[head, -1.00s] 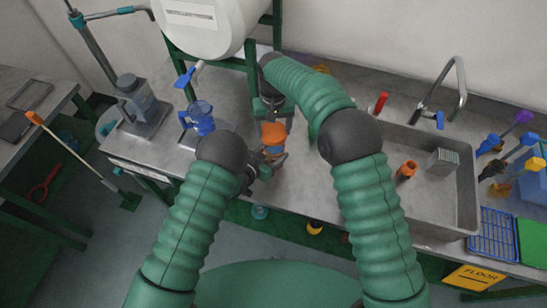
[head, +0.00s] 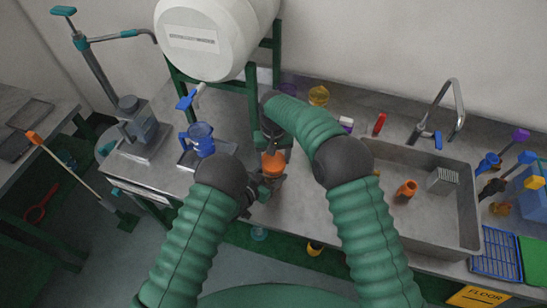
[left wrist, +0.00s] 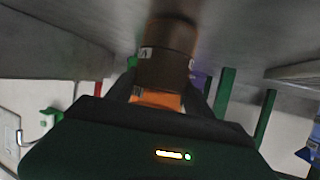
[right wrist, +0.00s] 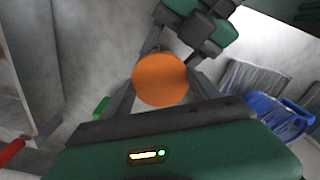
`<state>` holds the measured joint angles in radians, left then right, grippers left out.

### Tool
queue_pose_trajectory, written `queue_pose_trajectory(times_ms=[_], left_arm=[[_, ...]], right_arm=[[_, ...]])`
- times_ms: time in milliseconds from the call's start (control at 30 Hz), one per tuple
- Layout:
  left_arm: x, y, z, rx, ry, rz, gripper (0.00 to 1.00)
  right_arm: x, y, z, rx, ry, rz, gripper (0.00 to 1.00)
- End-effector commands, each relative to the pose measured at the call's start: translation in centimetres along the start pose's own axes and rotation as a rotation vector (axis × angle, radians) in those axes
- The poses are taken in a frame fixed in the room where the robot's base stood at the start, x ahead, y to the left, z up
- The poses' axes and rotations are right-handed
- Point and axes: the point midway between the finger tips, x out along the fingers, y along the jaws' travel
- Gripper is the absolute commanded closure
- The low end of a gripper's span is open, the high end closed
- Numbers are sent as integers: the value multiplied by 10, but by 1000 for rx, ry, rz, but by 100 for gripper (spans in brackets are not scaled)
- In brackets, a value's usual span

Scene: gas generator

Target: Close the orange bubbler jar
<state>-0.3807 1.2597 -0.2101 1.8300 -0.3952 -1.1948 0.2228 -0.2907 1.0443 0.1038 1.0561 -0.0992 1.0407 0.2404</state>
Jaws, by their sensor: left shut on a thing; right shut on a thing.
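The orange bubbler jar (head: 272,167) is upright between my two grippers, in front of the green stand. My left gripper (head: 258,190) is shut on the jar low down, from the front left. In the left wrist view, a dark brown jar body (left wrist: 168,55) and an orange part (left wrist: 155,100) show between its fingers. My right gripper (head: 274,152) comes from above and is shut on the round orange lid, whose flat face (right wrist: 160,80) fills the gap between its fingers in the right wrist view. The seam between lid and jar is hidden, so I cannot tell how tightly they meet.
A blue pitcher (head: 200,138) stands to the left under the white tank (head: 210,38). A sink (head: 440,228) with an orange cup (head: 406,189) is to the right. A yellow flask (head: 318,96) and a red object (head: 380,124) stand behind my right arm.

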Motion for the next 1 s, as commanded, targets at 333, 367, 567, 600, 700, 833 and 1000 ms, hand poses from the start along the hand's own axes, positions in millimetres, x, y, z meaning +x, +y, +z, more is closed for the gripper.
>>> queue_pose_trajectory(times_ms=[333,367,567,600,700,833,1000], left_arm=[[0,-1,-1,0,1,-1,100],[0,-1,-1,0,1,-1,100],[0,0,-1,0,1,-1,100],[0,0,-1,0,1,-1,100],[0,0,-1,0,1,0,100],[0,0,-1,0,1,0,100],[0,0,-1,0,1,0,100]], right_arm=[[11,0,0,0,-2,0,74],[13,0,0,0,-2,0,74],[18,0,0,0,-1,0,74],[18,0,0,0,-1,0,74],[18,0,0,0,-1,0,74],[18,0,0,0,-1,0,74],[18,0,0,0,-1,0,74]])
